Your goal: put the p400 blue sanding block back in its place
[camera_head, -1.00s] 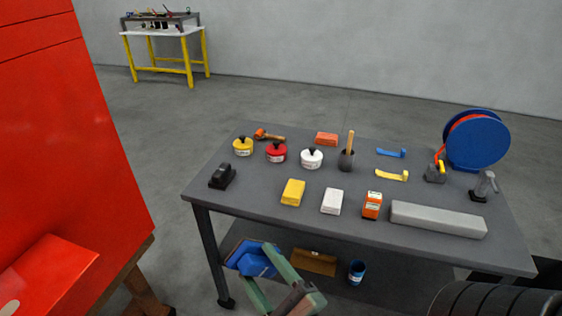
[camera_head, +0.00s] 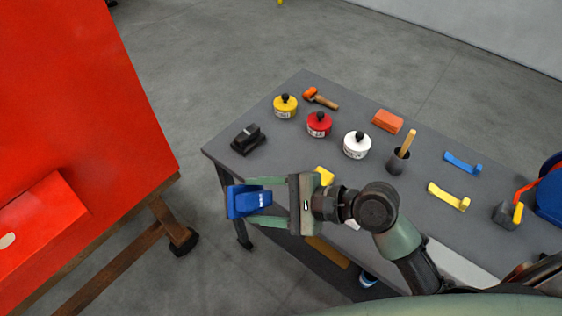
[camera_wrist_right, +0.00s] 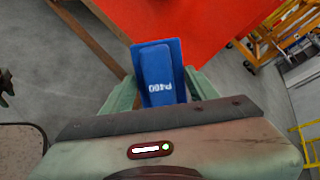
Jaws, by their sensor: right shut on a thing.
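The blue sanding block (camera_head: 248,201) is held between the green fingers of my right gripper (camera_head: 260,200), off the table's front left edge. In the right wrist view the block (camera_wrist_right: 158,75) shows the marking P400, with my right gripper (camera_wrist_right: 160,92) shut on it. On the grey table (camera_head: 225,155) lie a yellow block (camera_head: 325,176), mostly hidden behind my gripper, and an orange-red block (camera_head: 388,121) at the back. My left gripper is not in view.
A black tool (camera_head: 248,139) sits at the table's left corner. Yellow (camera_head: 285,107), red (camera_head: 319,125) and white (camera_head: 357,145) tins stand behind my gripper. A large red panel (camera_head: 90,110) on a wooden stand (camera_head: 120,245) is at the left, with open floor between.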

